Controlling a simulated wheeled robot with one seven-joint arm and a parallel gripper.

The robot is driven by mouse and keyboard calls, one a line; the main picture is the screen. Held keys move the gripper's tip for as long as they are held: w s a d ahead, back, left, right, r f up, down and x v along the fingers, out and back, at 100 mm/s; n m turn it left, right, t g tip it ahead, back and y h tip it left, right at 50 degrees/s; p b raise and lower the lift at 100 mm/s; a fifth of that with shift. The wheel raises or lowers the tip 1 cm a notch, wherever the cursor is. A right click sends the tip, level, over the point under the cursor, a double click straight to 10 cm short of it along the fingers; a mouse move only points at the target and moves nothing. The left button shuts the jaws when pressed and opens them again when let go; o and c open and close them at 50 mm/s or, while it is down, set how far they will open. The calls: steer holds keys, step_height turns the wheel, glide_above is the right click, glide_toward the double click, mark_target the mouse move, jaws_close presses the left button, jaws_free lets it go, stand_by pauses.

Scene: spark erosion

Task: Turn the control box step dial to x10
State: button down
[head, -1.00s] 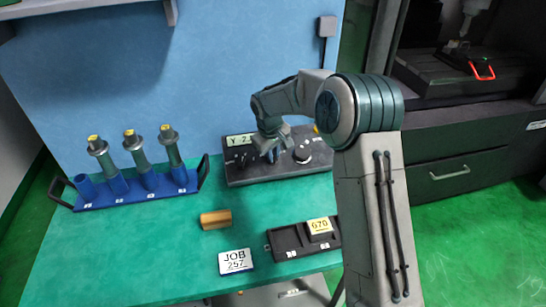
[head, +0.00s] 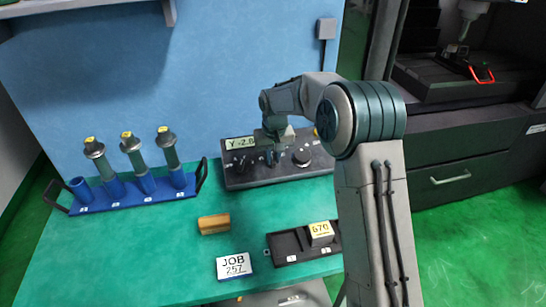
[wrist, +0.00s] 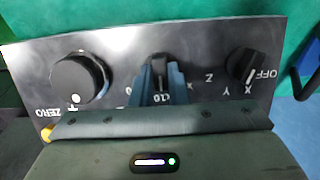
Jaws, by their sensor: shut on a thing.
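The dark control box (head: 240,178) stands at the back of the green bench, with a display (head: 240,142) that reads about "Y -2.8". In the wrist view its panel (wrist: 210,50) carries a row of three dials. The step dial (wrist: 159,62) is the middle one. My gripper (wrist: 160,77) is shut on it, with a blue-grey finger on either side. A white mark like "10" shows between the fingers; the other step marks are mostly hidden. My gripper (head: 273,150) hides much of this dial in the head view.
The axis dial (wrist: 247,66) and the round knob (wrist: 78,80) flank the step dial closely.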

steer(key=shift+r, duration=0.1)
steer(key=c, duration=1.4)
jaws_free()
step_height(320, 180, up, 14)
steer(key=s, duration=0.1)
steer(key=shift+s+d+f+b, duration=0.25)
steer(key=shift+s+b, duration=0.1)
steer(key=shift+b, duration=0.1)
steer(key=s+d+r, duration=0.3)
steer(key=s+d, duration=0.3)
steer(key=s, duration=0.2)
steer(key=s+d+f+m, duration=0.1)
steer(key=s+d, duration=0.3)
steer(key=s, duration=0.4)
steer(key=s+d+f+m+t, duration=0.1)
steer(key=s+d+f, duration=0.2)
steer(key=s, duration=0.5)
steer(key=s+d+f+m, duration=0.1)
steer(key=s+d, duration=0.3)
steer(key=s, duration=0.5)
steer(key=shift+d+f+t, duration=0.3)
steer(key=shift+d+f, duration=0.1)
steer(key=shift+f, duration=0.5)
